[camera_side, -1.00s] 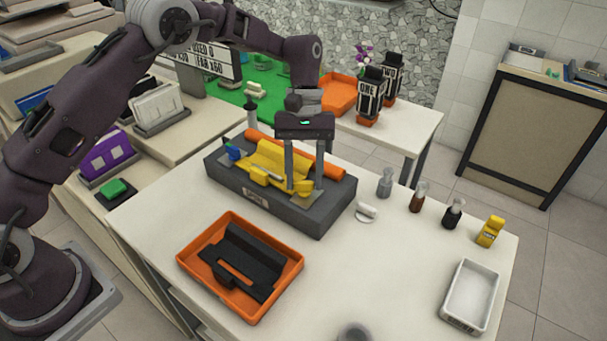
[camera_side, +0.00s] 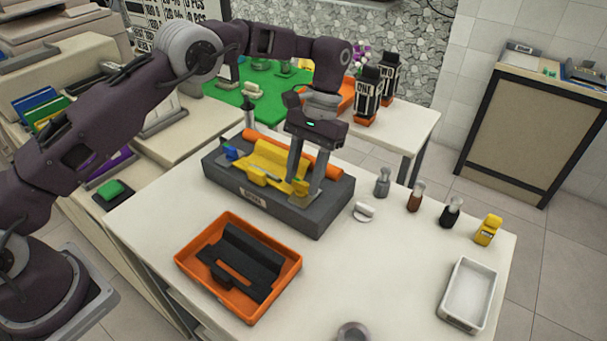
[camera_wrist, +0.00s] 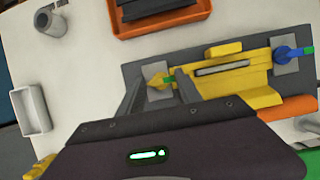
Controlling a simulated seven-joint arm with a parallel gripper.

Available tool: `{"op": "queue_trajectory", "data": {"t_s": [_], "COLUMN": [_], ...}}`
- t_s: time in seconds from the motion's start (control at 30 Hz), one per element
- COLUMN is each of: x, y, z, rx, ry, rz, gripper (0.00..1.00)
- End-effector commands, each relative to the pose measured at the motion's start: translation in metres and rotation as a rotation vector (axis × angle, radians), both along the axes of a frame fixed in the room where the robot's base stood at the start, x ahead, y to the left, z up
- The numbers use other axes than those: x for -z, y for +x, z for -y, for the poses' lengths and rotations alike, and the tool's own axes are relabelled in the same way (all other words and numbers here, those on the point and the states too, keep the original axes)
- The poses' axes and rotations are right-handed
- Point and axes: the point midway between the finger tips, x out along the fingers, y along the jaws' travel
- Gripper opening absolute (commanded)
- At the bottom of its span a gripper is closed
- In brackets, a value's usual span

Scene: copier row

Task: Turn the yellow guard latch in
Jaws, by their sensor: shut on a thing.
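The yellow guard latch (camera_wrist: 158,81) is a small yellow knob with a green mark beside it, on a grey plate at one end of the grey base unit (camera_side: 228,188). It also shows in the side view (camera_side: 300,187), partly hidden by the fingers. My gripper (camera_wrist: 157,88) is shut on the yellow latch, one finger on each side; it also shows in the side view (camera_side: 303,190). The yellow guard (camera_wrist: 240,80) lies along the unit beside the latch. A blue latch (camera_wrist: 287,52), also with a green mark beside it, is at the guard's other end.
An orange roller (camera_side: 316,158) lies behind the guard. An orange tray (camera_side: 183,262) holding a black part (camera_side: 240,262) is in front. The table front is mostly clear.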

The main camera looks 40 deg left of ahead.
Motion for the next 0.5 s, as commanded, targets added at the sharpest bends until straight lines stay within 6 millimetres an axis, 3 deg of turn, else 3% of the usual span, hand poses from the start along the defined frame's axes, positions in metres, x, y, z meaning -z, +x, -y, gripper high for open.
{"op": "queue_trajectory", "data": {"t_s": [0.47, 0.5], "x": [-0.0024, -0.0024], "y": [0.0010, 0.0010], "z": [0.0002, 0.0002], "rx": [0.012, 0.012], "ry": [-0.002, -0.002], "rz": [0.005, 0.005], "gripper": [0.01, 0.47]}}
